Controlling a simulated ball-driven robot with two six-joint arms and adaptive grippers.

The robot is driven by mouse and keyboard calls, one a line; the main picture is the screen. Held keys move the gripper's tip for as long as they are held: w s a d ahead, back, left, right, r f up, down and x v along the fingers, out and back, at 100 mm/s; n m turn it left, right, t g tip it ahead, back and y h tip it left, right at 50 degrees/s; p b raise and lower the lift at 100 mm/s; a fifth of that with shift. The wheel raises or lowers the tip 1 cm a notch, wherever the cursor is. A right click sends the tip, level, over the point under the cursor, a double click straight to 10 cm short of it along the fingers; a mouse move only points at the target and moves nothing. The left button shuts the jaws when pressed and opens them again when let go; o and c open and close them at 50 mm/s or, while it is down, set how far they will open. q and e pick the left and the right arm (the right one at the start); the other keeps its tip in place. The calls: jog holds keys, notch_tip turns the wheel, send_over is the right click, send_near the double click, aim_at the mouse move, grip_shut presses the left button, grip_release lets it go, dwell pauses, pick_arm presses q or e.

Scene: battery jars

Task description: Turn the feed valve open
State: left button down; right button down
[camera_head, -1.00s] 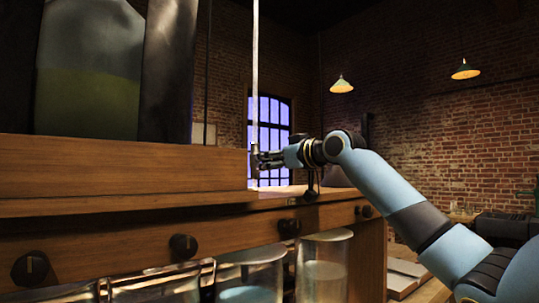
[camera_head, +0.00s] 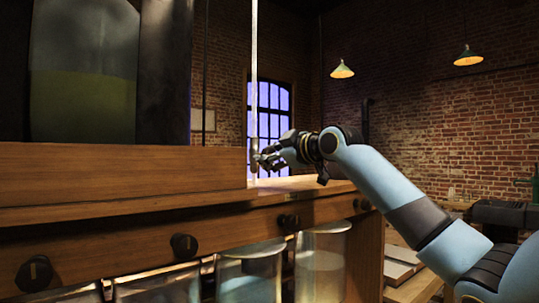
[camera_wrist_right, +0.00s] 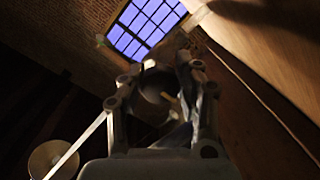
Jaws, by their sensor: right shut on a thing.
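The feed valve (camera_head: 254,158) is a small dark fitting at the lower end of a thin pale vertical tube (camera_head: 254,70), just past the right end of the wooden box. My right gripper (camera_head: 262,160) reaches it from the right, its fingers shut on the valve's handle. In the right wrist view the fingers (camera_wrist_right: 160,88) close around a dark, blurred part; the handle's exact angle cannot be made out. My left gripper is not in view.
A large glass jar (camera_head: 82,75) of yellow-green liquid stands on the wooden box at left. Below, a wooden rail (camera_head: 130,252) carries several black knobs (camera_head: 184,246) above glass jars (camera_head: 320,265).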

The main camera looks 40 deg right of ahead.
dwell(0.4)
jog(key=c, duration=0.9)
grip_release()
jog(key=shift+s, duration=0.2)
jog(key=s, duration=0.6)
jog(key=shift+s+d+r, duration=0.1)
jog(key=shift+d+r, duration=0.2)
jog(key=shift+d, duration=0.05)
jog(key=shift+s+a, duration=0.1)
jog(key=shift+s, duration=0.3)
